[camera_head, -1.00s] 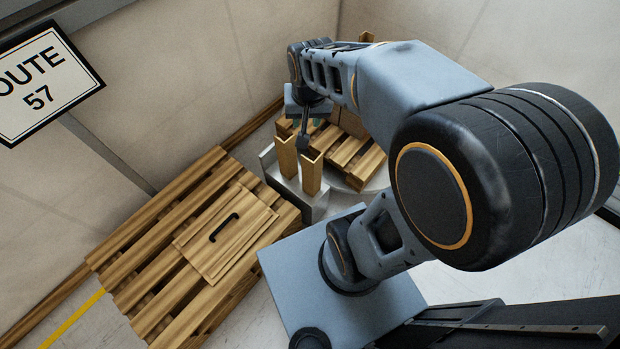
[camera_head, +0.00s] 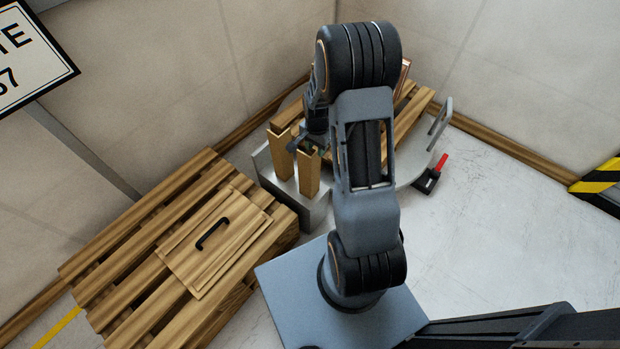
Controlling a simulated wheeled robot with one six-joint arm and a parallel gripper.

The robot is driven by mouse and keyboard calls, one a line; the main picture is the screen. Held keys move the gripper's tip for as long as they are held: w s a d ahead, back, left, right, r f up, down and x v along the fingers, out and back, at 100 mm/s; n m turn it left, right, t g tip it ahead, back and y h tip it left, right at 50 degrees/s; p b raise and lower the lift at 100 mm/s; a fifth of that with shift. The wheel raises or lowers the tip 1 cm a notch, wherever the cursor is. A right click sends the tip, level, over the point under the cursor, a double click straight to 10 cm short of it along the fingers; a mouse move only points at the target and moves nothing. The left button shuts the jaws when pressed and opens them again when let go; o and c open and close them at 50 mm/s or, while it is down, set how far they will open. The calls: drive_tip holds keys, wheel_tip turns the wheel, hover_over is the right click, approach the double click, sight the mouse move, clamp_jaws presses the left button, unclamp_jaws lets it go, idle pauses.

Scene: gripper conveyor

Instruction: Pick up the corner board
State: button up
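Two upright wooden corner boards, a left one (camera_head: 281,157) and a right one (camera_head: 309,174), stand in a grey metal holder (camera_head: 316,212). They are tan, with an angled profile at the top. My gripper (camera_head: 302,142) is at the tops of the boards, close to the right one. My arm hides much of it, so I cannot tell whether its fingers touch a board or how far apart they are.
A large wooden pallet (camera_head: 130,245) with a handled wooden panel (camera_head: 215,245) lies at the left. Another pallet (camera_head: 412,115) stands on a round grey base behind my arm. A red-handled black item (camera_head: 432,178) is at its right. White floor is clear at the right.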

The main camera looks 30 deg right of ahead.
sight(309, 167)
wheel_tip(309, 167, down, 7)
drive_tip(key=b, duration=0.1)
drive_tip(key=shift+w, duration=0.2)
drive_tip(key=shift+d, duration=0.1)
clamp_jaws()
idle(0.5)
